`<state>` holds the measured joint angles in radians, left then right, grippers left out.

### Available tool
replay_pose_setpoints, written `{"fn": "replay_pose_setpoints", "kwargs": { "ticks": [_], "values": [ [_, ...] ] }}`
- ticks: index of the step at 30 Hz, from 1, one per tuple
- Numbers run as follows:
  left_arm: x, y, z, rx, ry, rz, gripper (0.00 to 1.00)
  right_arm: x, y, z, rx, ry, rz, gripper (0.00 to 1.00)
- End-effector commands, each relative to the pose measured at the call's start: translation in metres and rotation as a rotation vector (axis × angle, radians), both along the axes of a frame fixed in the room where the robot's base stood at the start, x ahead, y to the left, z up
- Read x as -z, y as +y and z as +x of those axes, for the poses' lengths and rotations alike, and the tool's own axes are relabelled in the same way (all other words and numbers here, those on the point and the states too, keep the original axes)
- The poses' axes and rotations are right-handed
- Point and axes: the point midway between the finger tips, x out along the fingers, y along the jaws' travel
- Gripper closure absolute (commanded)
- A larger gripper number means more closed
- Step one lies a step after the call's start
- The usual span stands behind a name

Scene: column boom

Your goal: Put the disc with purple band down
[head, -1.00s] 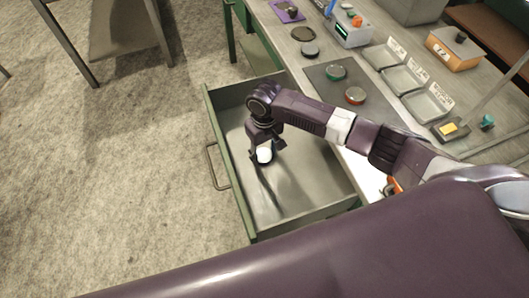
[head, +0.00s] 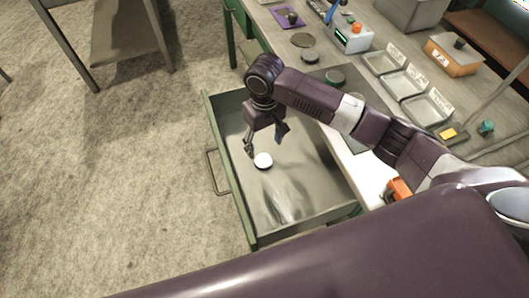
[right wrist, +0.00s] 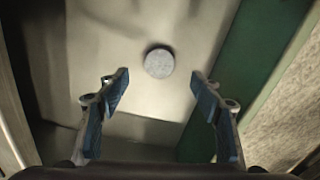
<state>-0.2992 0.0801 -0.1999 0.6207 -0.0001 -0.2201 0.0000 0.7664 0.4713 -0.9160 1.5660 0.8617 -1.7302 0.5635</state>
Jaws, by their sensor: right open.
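A small pale disc (head: 263,160) lies on the floor of the open green drawer (head: 300,196), towards its left side. It also shows in the right wrist view (right wrist: 159,63) as a round grey top beyond my fingertips; no purple band can be made out on it. My right gripper (head: 265,141) is open and empty just above the disc, apart from it. In the right wrist view its two blue-padded fingers (right wrist: 160,76) stand wide apart, with the disc beyond the gap. My left gripper is not in view.
The rest of the drawer floor is clear. The drawer's walls stand around the gripper.

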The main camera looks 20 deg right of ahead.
Motion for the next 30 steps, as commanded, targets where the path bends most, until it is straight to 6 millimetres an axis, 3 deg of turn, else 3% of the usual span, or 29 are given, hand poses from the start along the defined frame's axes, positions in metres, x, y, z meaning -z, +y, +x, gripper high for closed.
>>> {"fn": "replay_pose_setpoints", "kwargs": {
  "ticks": [6, 25, 30],
  "values": [
    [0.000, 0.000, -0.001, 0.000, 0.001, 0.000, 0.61, -0.029, 0.000, 0.000, 0.000, 0.000, 0.000, 0.41],
    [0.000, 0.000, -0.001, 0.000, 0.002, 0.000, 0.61, -0.034, 0.000, 0.000, 0.000, 0.001, 0.000, 0.41],
    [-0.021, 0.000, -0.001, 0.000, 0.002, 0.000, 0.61, -0.055, 0.000, 0.000, 0.000, 0.001, 0.000, 0.41]
  ]
}}
